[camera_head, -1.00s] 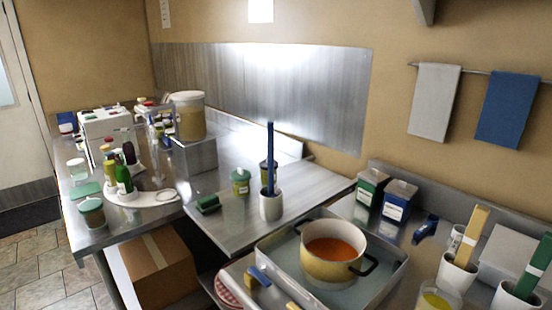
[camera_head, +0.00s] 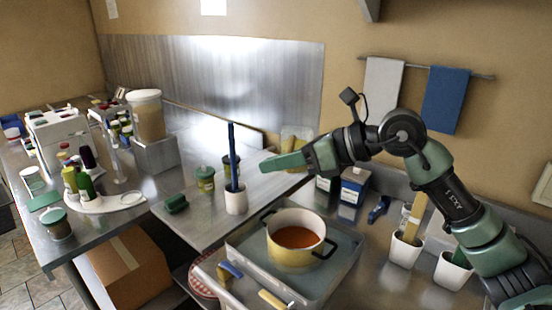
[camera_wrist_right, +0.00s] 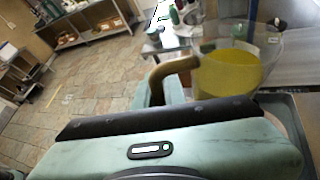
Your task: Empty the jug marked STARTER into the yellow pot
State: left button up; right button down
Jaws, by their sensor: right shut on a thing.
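The yellow pot (camera_head: 290,257) stands in a grey basin (camera_head: 235,245) and holds orange-red liquid; its black handles show. My right gripper (camera_head: 283,161) is raised behind and above the pot in the head view. It is shut on the tan handle (camera_wrist_right: 175,68) of a clear jug (camera_wrist_right: 230,68), which holds yellow liquid in the wrist view. In the head view the jug (camera_head: 298,136) shows faintly behind the gripper. It looks roughly upright. I cannot read a STARTER mark on it. My left gripper is out of view.
A white holder (camera_head: 236,201) with a tall blue utensil stands left of the basin. Green and blue labelled tins (camera_head: 353,190) stand behind it, below my right arm. White cups (camera_head: 405,250) with utensils stand at the right.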

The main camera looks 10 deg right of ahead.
notch_tip(320, 180, down, 15)
jog(key=m+g+y+b, duration=0.1)
jog(key=m+g+b, duration=0.1)
jog(key=m, duration=0.3)
jog(key=shift+g+y, duration=0.4)
jog(key=shift+g, duration=0.4)
dwell(0.6)
jog(key=shift+w+d+r, duration=0.1)
jog(key=shift+w+r, duration=0.05)
jog(key=shift+r, duration=0.05)
